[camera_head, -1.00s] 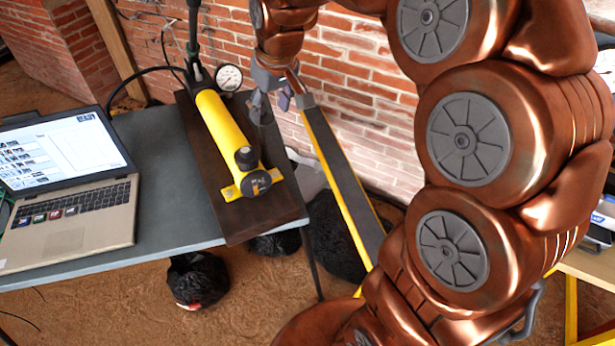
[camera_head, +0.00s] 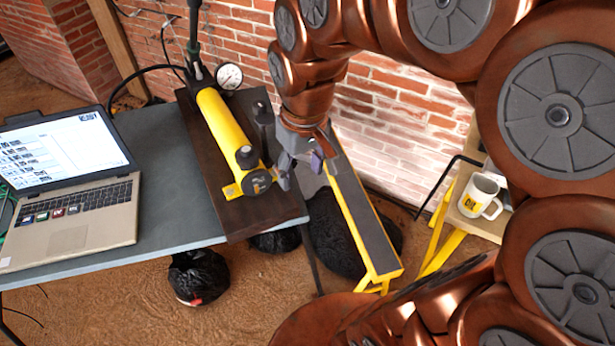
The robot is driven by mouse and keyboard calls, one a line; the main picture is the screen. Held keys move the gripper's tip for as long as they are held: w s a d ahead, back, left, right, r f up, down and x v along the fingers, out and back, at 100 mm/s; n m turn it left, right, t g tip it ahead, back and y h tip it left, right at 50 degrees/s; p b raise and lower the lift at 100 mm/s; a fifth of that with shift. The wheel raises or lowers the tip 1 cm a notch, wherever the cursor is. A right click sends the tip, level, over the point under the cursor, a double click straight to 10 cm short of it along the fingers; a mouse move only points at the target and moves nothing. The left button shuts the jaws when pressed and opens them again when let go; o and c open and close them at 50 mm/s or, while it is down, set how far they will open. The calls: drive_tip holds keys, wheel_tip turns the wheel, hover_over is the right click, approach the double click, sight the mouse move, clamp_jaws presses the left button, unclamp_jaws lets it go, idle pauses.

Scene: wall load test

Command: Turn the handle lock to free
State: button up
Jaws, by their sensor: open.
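The yellow hand pump (camera_head: 221,125) lies along a dark board (camera_head: 262,212) on the table. A black knob (camera_head: 247,157) stands near its front end, beside a dark round end cap (camera_head: 257,182). A dark upright post (camera_head: 263,118) stands to the right of the pump. I cannot tell for sure which part is the handle lock or how it is set. My gripper (camera_head: 301,171) is open and empty, just right of the pump's front end and apart from the knob. One finger appears close to the end cap; the depth between them is unclear.
A laptop (camera_head: 62,180) stands on the grey table (camera_head: 165,235) at left. A pressure gauge (camera_head: 229,76) sits behind the pump by the brick wall. A yellow-edged bench (camera_head: 362,215) stands right of the table. A white mug (camera_head: 478,196) rests farther right. Black bags (camera_head: 198,277) lie below.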

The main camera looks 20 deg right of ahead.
drive_tip(key=shift+s+f, duration=0.25)
drive_tip(key=shift+s, duration=1)
drive_tip(key=s+d+f+m+g, duration=0.1)
drive_tip(key=s+f, duration=0.3)
drive_tip(key=s, duration=0.9)
drive_tip(key=shift+m+g, duration=0.3)
drive_tip(key=shift+g, duration=0.4)
